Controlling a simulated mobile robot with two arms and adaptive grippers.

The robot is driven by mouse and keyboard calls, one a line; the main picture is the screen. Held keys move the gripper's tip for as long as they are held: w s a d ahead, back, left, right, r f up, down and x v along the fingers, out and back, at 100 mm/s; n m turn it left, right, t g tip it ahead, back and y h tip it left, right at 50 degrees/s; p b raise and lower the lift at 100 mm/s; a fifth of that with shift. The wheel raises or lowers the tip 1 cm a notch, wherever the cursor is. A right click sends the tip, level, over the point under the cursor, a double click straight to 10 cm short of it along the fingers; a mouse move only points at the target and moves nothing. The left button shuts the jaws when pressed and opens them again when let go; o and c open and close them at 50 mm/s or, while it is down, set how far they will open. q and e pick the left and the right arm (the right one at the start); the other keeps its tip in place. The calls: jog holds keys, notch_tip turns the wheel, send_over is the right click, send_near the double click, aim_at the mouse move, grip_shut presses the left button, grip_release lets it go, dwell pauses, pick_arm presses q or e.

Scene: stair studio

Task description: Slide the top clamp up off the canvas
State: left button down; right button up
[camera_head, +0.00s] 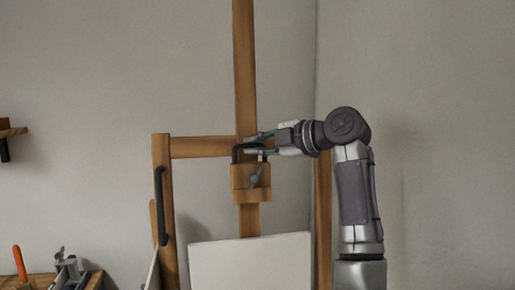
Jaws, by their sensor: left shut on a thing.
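The top clamp (239,171) is a wooden block on the easel's upright mast, with a grey wing knob (254,177) on its front and a black handle (235,153) on top. My left gripper (257,145) is shut on the black handle from the right side, and its fingers hide part of it. The white canvas (250,265) stands below. The block's lower edge is above the canvas's top edge, with bare mast showing between them. My right gripper is not in view.
The wooden easel's mast (244,70) rises above the clamp and is clear. A crossbar (205,147) passes behind. The left post (164,200) carries a black handle. A bench with tools (65,270) stands at the lower left, and a small shelf (10,132) hangs above it.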

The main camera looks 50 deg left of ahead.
pick_arm(q)
jog(key=c, duration=1.2)
grip_release()
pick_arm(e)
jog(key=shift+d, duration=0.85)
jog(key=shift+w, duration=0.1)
pick_arm(q)
jog(key=shift+d, duration=0.1)
jog(key=shift+w+d, duration=0.15)
jog(key=shift+d, duration=0.1)
jog(key=v, duration=1.1)
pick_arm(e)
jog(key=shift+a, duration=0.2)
pick_arm(q)
jog(key=shift+d+r, duration=0.1)
